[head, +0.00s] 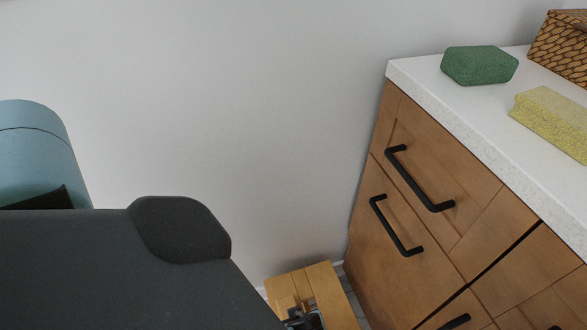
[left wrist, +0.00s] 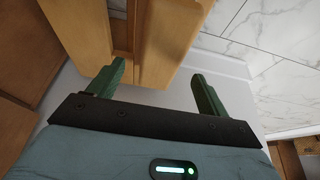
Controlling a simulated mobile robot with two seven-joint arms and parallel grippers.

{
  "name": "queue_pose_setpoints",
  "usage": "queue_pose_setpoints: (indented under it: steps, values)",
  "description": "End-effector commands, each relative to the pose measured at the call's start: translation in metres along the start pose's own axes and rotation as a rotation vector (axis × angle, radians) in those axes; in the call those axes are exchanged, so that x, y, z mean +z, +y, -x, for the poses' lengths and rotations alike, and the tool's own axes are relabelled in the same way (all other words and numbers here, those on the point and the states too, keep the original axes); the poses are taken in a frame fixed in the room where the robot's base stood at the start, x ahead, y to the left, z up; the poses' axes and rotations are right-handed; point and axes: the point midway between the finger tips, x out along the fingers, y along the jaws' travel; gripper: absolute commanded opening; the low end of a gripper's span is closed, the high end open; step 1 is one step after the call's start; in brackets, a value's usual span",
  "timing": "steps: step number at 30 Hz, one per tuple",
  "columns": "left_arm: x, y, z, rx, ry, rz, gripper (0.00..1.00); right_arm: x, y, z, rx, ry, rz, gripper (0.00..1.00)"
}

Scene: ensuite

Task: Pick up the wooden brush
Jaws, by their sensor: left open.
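I cannot make out the wooden brush for certain in either view. A small wooden stand (head: 322,283) is low on the floor beside the cabinet in the head view, with wooden pieces and a dark part at its near side that I cannot tell apart. My left gripper (left wrist: 158,75) is open in the left wrist view, its two green fingers spread apart. A pale wooden piece (left wrist: 175,40) shows beyond and between the fingers; I cannot tell whether it is brush or furniture, or whether the fingers touch it. My right gripper is not in view.
A wooden cabinet (head: 400,225) with black handles stands at right. Its white counter (head: 440,92) holds a green sponge (head: 479,65), a yellow sponge (head: 552,120) and a woven box (head: 562,48). A bare grey wall (head: 240,100) is behind. My dark arm covers the lower left.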

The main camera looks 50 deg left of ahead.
Motion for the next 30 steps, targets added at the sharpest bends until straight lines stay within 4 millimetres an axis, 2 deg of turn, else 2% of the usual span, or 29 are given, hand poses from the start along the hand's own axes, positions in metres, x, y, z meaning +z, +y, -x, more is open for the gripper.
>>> queue_pose_setpoints:
  steps: [5, 15, 22, 23, 30]
  values:
    - [0.001, 0.0, -0.007, 0.0, 0.0, 0.0, 0.78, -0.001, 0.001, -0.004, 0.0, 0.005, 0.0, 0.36]
    - [0.004, -0.002, -0.05, -0.001, 0.001, -0.001, 0.78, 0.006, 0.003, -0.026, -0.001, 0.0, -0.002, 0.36]
    - [0.003, -0.001, -0.051, 0.002, 0.0, 0.002, 0.78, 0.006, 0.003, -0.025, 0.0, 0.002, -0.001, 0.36]
    - [0.003, -0.001, -0.051, 0.002, 0.0, 0.002, 0.77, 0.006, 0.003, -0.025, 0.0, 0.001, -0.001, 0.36]
    - [0.004, -0.002, -0.051, 0.002, 0.0, 0.001, 0.45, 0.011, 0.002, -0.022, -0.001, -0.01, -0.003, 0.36]
